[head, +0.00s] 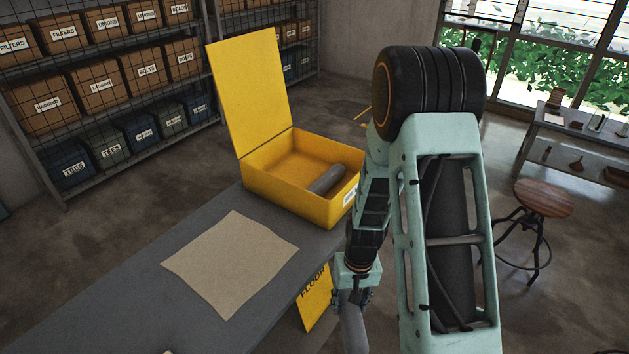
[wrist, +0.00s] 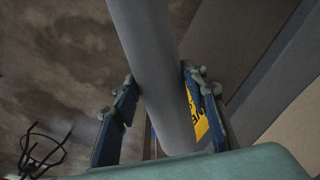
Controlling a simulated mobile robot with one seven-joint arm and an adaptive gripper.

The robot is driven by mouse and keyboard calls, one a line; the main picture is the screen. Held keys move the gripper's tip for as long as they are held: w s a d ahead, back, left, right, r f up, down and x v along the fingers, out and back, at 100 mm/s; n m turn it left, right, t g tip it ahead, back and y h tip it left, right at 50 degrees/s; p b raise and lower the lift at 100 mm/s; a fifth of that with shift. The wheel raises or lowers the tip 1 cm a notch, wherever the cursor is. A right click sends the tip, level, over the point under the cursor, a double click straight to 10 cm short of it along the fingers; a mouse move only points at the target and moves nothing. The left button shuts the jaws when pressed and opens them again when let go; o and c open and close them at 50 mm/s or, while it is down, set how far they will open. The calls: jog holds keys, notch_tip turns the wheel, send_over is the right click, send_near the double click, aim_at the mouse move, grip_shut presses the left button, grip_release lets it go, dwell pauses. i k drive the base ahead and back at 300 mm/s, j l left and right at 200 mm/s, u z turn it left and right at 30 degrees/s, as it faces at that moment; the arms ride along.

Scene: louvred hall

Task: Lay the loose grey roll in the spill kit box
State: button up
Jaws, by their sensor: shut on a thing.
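My gripper (head: 353,292) is shut on a grey roll (head: 354,332), beside the table's right edge in the head view. The roll points down, and its lower end is cut off by the picture's edge. In the wrist view the roll (wrist: 152,65) runs between the two fingers of my gripper (wrist: 158,100). The yellow spill kit box (head: 287,196) stands on the table's far end with its lid (head: 250,95) raised. Another grey roll (head: 328,179) lies inside it toward the right; my arm hides the box's right corner.
A tan sheet (head: 230,262) lies on the grey table (head: 130,300) in front of the box. A yellow sign (head: 314,298) is at the table's right side. A wooden stool (head: 543,198) and a side bench (head: 580,135) stand at right. Shelves with boxes line the back left.

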aim_at(294, 176)
jog(key=i+l, duration=0.2)
jog(key=l, duration=0.2)
jog(key=i+l, duration=0.2)
jog(key=l, duration=0.15)
jog(key=i+l, duration=0.2)
jog(key=l, duration=0.2)
jog(key=i+l, duration=0.25)
jog(key=l, duration=0.15)
jog(key=i+l, duration=0.2)
jog(key=l, duration=0.2)
jog(key=i+l, duration=0.2)
jog(key=l, duration=0.15)
jog(key=i+l, duration=0.2)
jog(key=l, duration=0.2)
jog(key=i+l, duration=0.2)
jog(key=l, duration=0.2)
jog(key=l+u, duration=0.1)
jog(key=u, duration=0.9)
jog(key=i+l, duration=0.05)
